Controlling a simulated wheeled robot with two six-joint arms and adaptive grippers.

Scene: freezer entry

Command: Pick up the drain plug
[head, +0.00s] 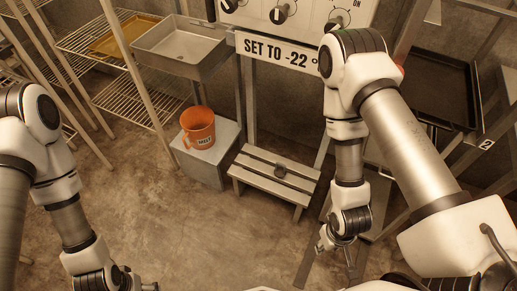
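A small dark round object, which looks like the drain plug (280,171), sits on top of a low slatted grey bench (262,181) in the middle of the head view. Nothing is touching it. My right gripper (336,257) hangs below and to the right of the bench in the picture, apart from the plug. Its fingers look spread, with nothing seen between them. My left gripper (143,286) is at the bottom edge, far to the left of the plug and mostly cut off, so its fingers cannot be made out.
A metal sink (180,47) and wire shelves (140,99) are behind. A sign reading SET TO -22 (275,51) hangs above. A black tray (440,90) is at right. Floor at front left is clear.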

